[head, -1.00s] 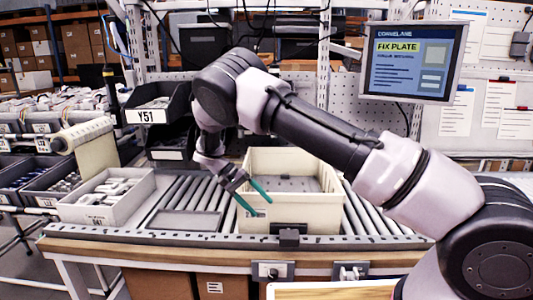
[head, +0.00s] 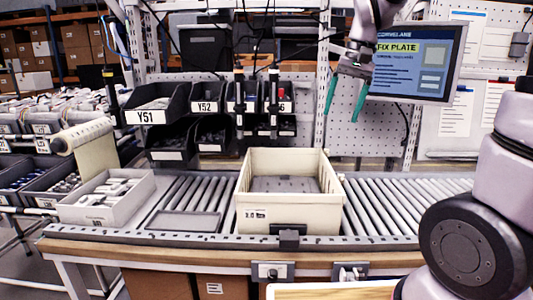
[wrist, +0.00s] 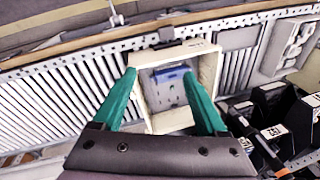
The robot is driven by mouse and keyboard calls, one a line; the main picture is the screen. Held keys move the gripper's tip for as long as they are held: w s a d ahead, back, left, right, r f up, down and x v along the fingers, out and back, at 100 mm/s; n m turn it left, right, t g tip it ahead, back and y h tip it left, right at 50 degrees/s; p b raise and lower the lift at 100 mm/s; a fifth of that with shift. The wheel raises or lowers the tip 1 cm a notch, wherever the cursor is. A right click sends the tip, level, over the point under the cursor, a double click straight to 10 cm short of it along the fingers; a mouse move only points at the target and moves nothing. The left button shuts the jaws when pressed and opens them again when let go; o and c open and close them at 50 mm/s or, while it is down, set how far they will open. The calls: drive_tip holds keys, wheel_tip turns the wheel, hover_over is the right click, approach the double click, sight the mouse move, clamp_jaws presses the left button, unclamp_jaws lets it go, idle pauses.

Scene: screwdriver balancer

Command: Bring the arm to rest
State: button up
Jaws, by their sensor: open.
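My gripper (head: 345,97) is raised high at the upper right of the head view, in front of the perforated back panel and beside the screen. Its two green fingers point down, stand apart and hold nothing. In the wrist view my gripper (wrist: 158,95) is also open, with the cream tote (wrist: 205,70) well beyond the fingertips. The tote (head: 290,228) stands upright on the roller conveyor, with a grey plate (head: 285,185) inside. The wrist view shows a blue part (wrist: 172,74) on the plate in the tote.
The screen (head: 412,62) reading FIX PLATE is close to my gripper's right. Two screwdrivers (head: 240,90) hang before dark bins (head: 208,105). The rollers right of the tote are clear.

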drive_tip(key=s+d+r+t, duration=0.2)
drive_tip(key=s+t, duration=0.1)
drive_tip(key=s, duration=0.3)
drive_tip(key=s+d+r+t, duration=0.2)
drive_tip(key=s+d, duration=0.1)
drive_tip(key=s, duration=0.4)
drive_tip(key=shift+d+m+t, duration=0.35)
drive_tip(key=shift+m+t, duration=0.05)
drive_tip(key=shift+r, duration=0.1)
